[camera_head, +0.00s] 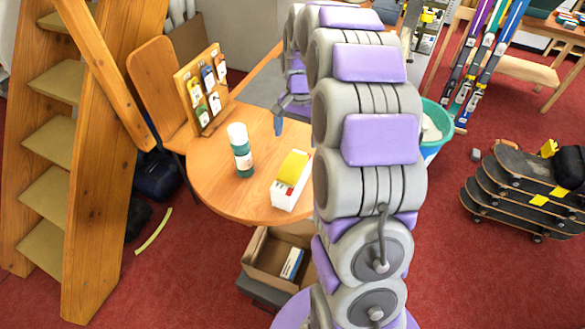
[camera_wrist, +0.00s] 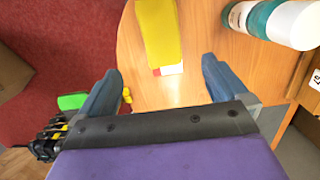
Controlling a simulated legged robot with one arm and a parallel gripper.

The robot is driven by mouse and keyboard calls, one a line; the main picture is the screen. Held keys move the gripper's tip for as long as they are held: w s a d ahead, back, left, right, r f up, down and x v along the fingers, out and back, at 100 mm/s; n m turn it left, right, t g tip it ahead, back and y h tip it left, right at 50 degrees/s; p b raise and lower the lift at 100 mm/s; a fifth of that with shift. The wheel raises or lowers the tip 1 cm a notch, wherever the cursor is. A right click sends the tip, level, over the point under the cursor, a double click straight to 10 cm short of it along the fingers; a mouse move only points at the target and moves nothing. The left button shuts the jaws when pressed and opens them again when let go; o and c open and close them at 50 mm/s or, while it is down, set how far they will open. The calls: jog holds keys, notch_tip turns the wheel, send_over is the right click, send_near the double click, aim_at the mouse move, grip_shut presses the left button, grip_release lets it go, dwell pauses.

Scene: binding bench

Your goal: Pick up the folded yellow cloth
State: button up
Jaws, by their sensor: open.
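The folded yellow cloth (camera_head: 293,167) lies on top of a small white and red box (camera_head: 286,198) on the round wooden table (camera_head: 225,200). In the wrist view the yellow cloth (camera_wrist: 160,32) is at the top centre, with a white and red end of the box (camera_wrist: 168,69) showing below it. My gripper (camera_wrist: 161,67) is open and empty, its two blue fingers apart, pointing toward the cloth without visible contact.
A teal and white bottle (camera_head: 241,152) stands left of the box; it also shows in the wrist view (camera_wrist: 272,20). A wooden display board (camera_head: 202,90) stands at the table's back left. A cardboard box (camera_head: 265,254) sits below the front edge. Wooden steps (camera_head: 75,150) rise at left.

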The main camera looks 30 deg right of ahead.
send_over(292, 166)
jog(key=d, duration=0.1)
jog(key=f, duration=0.4)
jog(key=shift+w+f, duration=0.3)
jog(key=shift+w, duration=0.05)
jog(key=shift+a+f, duration=0.3)
jog(key=shift+f, duration=0.35)
jog(key=f+b, duration=0.1)
jog(key=f, duration=0.4)
jog(key=shift+s, duration=0.2)
jog(key=shift+a+r, duration=0.1)
jog(key=shift+c, duration=0.2)
jog(key=shift+c, duration=0.8)
jog(key=c, duration=0.9)
